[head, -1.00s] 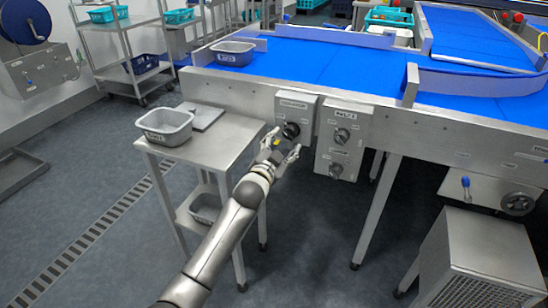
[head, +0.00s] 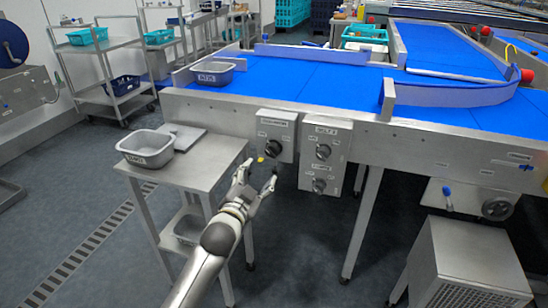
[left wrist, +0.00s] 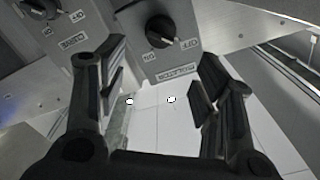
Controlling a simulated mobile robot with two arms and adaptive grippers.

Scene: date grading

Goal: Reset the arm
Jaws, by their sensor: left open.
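My left gripper (head: 259,178) is open and empty. It is just below and in front of the left control box (head: 286,126) on the side of the conveyor frame. That box has a dark rotary knob (head: 273,148), which the fingers do not touch. In the left wrist view the two dark fingers stand wide apart (left wrist: 165,100). Beyond them a black knob (left wrist: 161,30) on a grey labelled box shows at the top, clear of the fingertips. My right gripper is in no view.
A second control box (head: 336,146) with two knobs is to the right. A steel side table (head: 205,165) with a grey tub (head: 145,163) stands left of my arm. Another grey tub (head: 213,80) sits on the blue conveyor (head: 290,83). Floor lies open beneath my gripper.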

